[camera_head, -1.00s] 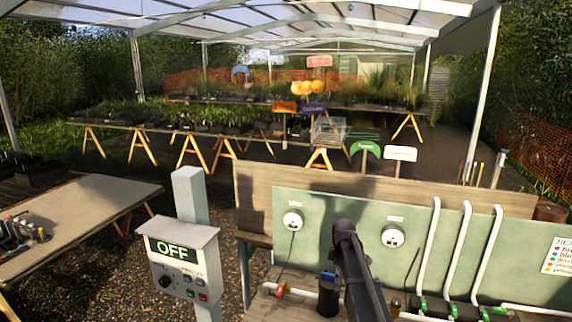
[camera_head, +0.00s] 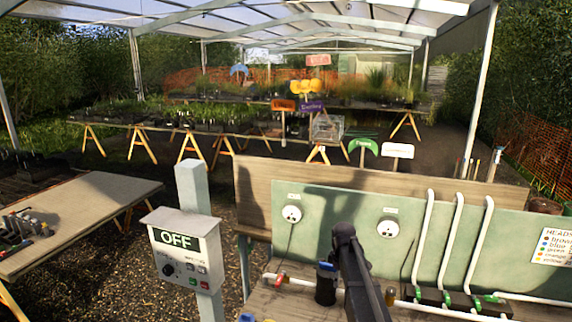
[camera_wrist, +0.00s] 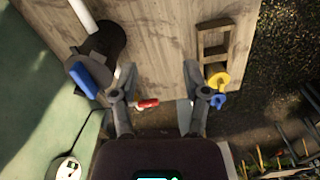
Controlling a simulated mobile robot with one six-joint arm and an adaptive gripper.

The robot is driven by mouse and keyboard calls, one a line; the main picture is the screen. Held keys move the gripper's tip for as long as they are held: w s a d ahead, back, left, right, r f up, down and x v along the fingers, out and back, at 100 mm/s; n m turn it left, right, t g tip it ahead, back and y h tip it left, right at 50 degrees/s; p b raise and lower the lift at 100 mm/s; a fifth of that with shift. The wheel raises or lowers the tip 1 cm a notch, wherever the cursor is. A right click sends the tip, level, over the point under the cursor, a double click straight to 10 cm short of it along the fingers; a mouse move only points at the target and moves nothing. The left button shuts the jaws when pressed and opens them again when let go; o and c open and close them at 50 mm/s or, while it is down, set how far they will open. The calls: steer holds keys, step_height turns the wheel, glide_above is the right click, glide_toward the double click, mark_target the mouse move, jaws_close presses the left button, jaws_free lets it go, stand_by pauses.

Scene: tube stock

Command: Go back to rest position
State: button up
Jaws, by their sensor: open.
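My gripper (camera_wrist: 155,95) shows in the wrist view, its two fingers wide apart with nothing held between them. It is above the edge of a wooden bench (camera_wrist: 150,40). A red valve handle (camera_wrist: 147,103) shows below, in the gap between the fingers, apart from them. My dark arm stands over the bench in the head view; the gripper cannot be made out there.
A black canister with a blue top (camera_head: 326,285) stands on the bench near my arm. A control box reading OFF (camera_head: 180,250) and a table (camera_head: 85,210) are left. Gravel lies between.

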steer(key=s+f+m+b, duration=0.3)
steer(key=s+m, duration=0.1)
steer(key=s, duration=0.5)
steer(key=s+f+m+b, duration=0.3)
steer(key=s+f+m, duration=0.1)
steer(key=s, duration=0.5)
steer(key=s+a+f+m+b, duration=0.1)
steer(key=s+f+m+b, duration=0.2)
steer(key=s, duration=0.5)
steer(key=shift+s+f+m+b, duration=0.2)
steer(key=shift+s+m+b, duration=0.2)
steer(key=shift+m+b, duration=0.2)
